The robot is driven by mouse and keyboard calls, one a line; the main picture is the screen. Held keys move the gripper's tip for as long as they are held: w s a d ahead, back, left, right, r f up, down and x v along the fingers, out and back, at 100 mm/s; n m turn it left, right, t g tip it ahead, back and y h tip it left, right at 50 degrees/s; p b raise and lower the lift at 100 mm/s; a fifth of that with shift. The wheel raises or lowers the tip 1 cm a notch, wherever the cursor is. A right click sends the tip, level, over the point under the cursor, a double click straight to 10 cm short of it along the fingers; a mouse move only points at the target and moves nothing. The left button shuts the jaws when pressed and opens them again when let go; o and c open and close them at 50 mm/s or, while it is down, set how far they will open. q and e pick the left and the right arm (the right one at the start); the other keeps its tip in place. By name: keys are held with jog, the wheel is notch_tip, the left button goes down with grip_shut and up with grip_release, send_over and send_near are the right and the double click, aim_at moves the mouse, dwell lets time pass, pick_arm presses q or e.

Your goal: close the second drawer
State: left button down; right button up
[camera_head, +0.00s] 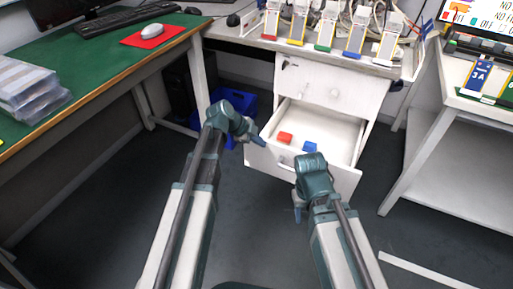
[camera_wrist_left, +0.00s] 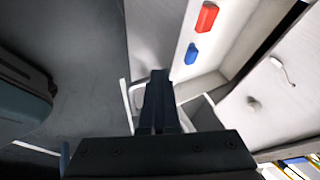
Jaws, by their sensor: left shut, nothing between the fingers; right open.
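The second drawer (camera_head: 330,127) of the white cabinet stands pulled out below the closed top drawer (camera_head: 325,87). A red block (camera_head: 285,138) and a blue block (camera_head: 309,147) lie inside it; they also show in the left wrist view, red (camera_wrist_left: 206,17) and blue (camera_wrist_left: 191,53). My left gripper (camera_head: 258,140) is shut and empty at the left end of the drawer front; I cannot tell if it touches. In the left wrist view its fingers (camera_wrist_left: 157,100) are together beside the drawer. My right gripper (camera_head: 298,207) is open below the right part of the drawer front, its fingers partly hidden by its wrist.
A green desk (camera_head: 100,55) is at the left and a white table (camera_head: 445,105) at the right. Coloured holders with pouch cells stand on the cabinet's worktop (camera_head: 250,38). A blue bin (camera_head: 232,100) sits under it. The floor in front is clear.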

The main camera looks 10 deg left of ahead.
pick_arm(q)
jog(key=w+d, duration=0.3)
jog(key=w, duration=0.9)
jog(key=w+d, duration=0.3)
jog(key=w, duration=0.9)
jog(key=shift+d, duration=0.2)
jog(key=shift+s, duration=0.1)
